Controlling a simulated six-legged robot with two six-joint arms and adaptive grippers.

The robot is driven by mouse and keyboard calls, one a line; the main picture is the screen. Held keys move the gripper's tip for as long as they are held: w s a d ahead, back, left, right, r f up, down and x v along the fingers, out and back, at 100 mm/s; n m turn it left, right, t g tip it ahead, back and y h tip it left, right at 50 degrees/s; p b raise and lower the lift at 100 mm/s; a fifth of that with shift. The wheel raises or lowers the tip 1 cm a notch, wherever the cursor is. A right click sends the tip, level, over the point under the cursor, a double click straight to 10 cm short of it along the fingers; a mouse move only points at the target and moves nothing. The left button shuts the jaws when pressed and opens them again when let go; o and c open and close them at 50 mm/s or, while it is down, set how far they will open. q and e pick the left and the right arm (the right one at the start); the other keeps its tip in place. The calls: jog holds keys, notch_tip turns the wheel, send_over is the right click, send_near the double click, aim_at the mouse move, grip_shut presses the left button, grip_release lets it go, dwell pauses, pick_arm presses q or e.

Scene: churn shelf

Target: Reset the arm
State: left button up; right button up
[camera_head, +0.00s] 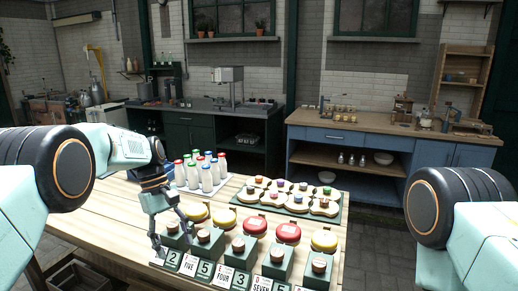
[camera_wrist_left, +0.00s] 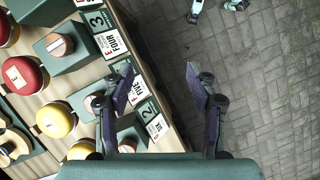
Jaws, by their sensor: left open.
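My left arm (camera_head: 127,147) comes in from the left in the head view. Its gripper (camera_head: 172,238) points down over the near-left edge of the wooden table (camera_head: 110,215), by the row of green blocks.
Green blocks with round wooden tops (camera_head: 238,245) and number cards (camera_head: 224,275) line the table's front edge. Behind them are red and yellow round pieces (camera_head: 288,233), a green tray (camera_head: 240,203) and capped bottles (camera_head: 206,180). Paved floor (camera_wrist_left: 265,95) lies beyond the edge.

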pick_arm(q)
jog(key=s+f+m+y+b, duration=0.1)
jog(key=s+f+b, duration=0.3)
jog(key=f, duration=1.4)
jog(key=s+a+f+m+t+y+b, duration=0.1)
jog(key=s+a+f+m+y+b, duration=0.2)
jog(key=s+f, duration=1.4)
jog(key=s+m+t+h+b, duration=0.1)
jog(key=s+m+b, duration=0.3)
jog(key=s, duration=1.6)
jog(key=shift+d+f+m+t+b, duration=0.15)
jog(key=shift+d+m+t+b, duration=0.25)
jog(key=shift+b, duration=0.15)
